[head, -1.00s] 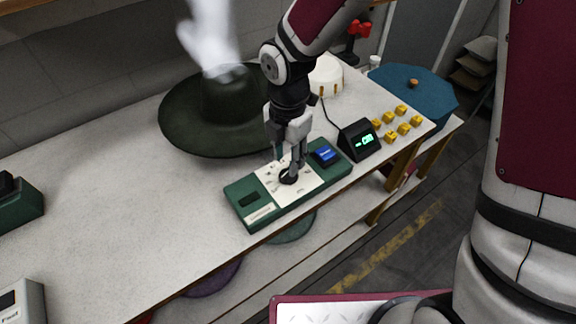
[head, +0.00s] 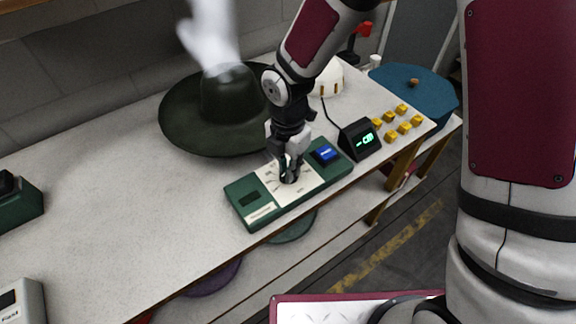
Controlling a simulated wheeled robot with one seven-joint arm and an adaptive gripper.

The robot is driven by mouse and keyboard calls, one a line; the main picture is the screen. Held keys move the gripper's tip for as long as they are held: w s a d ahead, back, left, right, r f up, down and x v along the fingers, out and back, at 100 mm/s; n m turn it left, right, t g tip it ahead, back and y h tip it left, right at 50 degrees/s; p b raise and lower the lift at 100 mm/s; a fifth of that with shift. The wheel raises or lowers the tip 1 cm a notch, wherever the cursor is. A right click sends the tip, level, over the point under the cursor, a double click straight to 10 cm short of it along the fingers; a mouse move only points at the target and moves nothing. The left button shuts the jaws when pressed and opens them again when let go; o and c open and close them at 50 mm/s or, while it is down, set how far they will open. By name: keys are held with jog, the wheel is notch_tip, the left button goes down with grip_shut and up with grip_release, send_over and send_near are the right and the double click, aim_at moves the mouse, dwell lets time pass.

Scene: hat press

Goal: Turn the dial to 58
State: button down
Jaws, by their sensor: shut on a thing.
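The dial (head: 289,179) is a small dark knob on the white scale plate (head: 307,181) of a green control box (head: 236,191) on the bench. My gripper (head: 289,175) points down from above and is shut on the dial, hiding most of it. The marks on the plate are too small to read. A small display (head: 366,139) with green lit characters stands to the right of the box; I cannot read its value for sure. A blue button (head: 325,153) sits on the box's right part.
A dark green wide-brimmed hat (head: 190,118) with white steam above it stands behind my gripper. Several yellow blocks (head: 403,128) lie at the bench's right end, near a white rounded thing (head: 329,79). A blue hat (head: 425,88) is beyond.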

jog(key=shift+m, duration=0.4)
jog(key=m, duration=0.5)
jog(key=shift+w+m, duration=0.1)
jog(key=shift+m, duration=0.2)
jog(key=m, duration=0.6)
jog(key=shift+w+m, duration=0.1)
jog(key=shift+m, duration=0.2)
jog(key=m, duration=0.5)
jog(key=m+p, duration=0.2)
jog(key=m, duration=0.4)
jog(key=shift+w+d, duration=0.1)
jog(key=c, duration=1.6)
grip_release()
jog(key=shift+o, duration=0.2)
